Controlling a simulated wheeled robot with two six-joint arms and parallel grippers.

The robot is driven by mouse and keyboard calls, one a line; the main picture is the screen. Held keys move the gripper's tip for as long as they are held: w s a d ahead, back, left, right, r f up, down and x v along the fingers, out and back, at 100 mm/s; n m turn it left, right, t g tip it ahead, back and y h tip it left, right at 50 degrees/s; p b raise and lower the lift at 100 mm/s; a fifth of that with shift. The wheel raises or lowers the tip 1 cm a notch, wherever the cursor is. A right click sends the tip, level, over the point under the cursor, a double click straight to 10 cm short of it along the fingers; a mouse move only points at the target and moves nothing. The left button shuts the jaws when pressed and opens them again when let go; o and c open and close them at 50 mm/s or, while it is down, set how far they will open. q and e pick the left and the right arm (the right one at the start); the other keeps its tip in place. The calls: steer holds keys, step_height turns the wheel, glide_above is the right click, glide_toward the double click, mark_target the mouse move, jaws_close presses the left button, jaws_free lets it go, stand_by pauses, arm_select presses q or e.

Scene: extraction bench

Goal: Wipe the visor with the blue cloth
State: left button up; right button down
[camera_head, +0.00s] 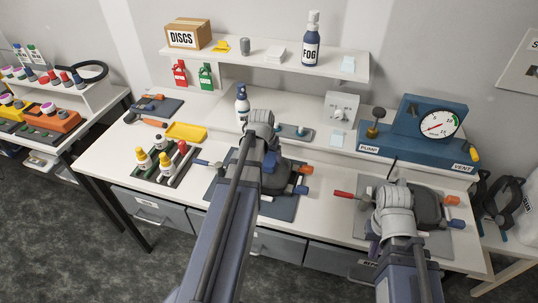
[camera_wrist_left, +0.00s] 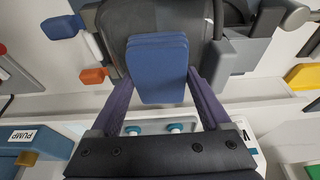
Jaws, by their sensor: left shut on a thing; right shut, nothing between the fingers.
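My left gripper (camera_head: 268,168) is over the dark mat near the bench's middle. In the left wrist view, its two purple fingers (camera_wrist_left: 158,88) are shut on a folded blue cloth (camera_wrist_left: 158,65). A dark, curved visor-like shell (camera_wrist_left: 155,18) lies behind the cloth, and I cannot tell whether they touch. In the head view that dark piece (camera_head: 285,174) is partly hidden by my left arm. My right gripper (camera_head: 374,243) is low beside the right-hand holder, shut and empty, and mostly hidden by its own wrist.
A second dark piece (camera_head: 430,204) sits in a holder at right. A blue pump unit (camera_head: 412,140) with a gauge stands behind it. A bottle rack (camera_head: 165,165) and yellow tray (camera_head: 186,132) stand left. A shelf (camera_head: 265,57) with a FOG bottle (camera_head: 311,42) overhangs the back.

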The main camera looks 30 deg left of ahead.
arm_select(q)
steer(key=shift+s+d+f, duration=0.1)
steer(key=shift+s+d, duration=0.05)
steer(key=shift+s, duration=0.35)
steer(key=shift+s+d+f, duration=0.1)
steer(key=shift+s+d, duration=0.05)
steer(key=shift+s, duration=0.5)
steer(key=shift+c, duration=0.6)
steer(key=shift+w+a+r, duration=0.15)
steer(key=shift+w+a, duration=0.75)
steer(key=shift+w, duration=0.3)
steer(key=shift+w+a, duration=0.45)
steer(key=shift+w, duration=0.25)
steer(key=shift+w+a, duration=0.4)
steer(key=shift+w, duration=0.25)
steer(key=shift+s+d, duration=0.15)
steer(key=shift+s, duration=0.45)
steer(key=shift+s+d, duration=0.15)
steer(key=shift+s, duration=0.75)
steer(key=shift+s, duration=0.1)
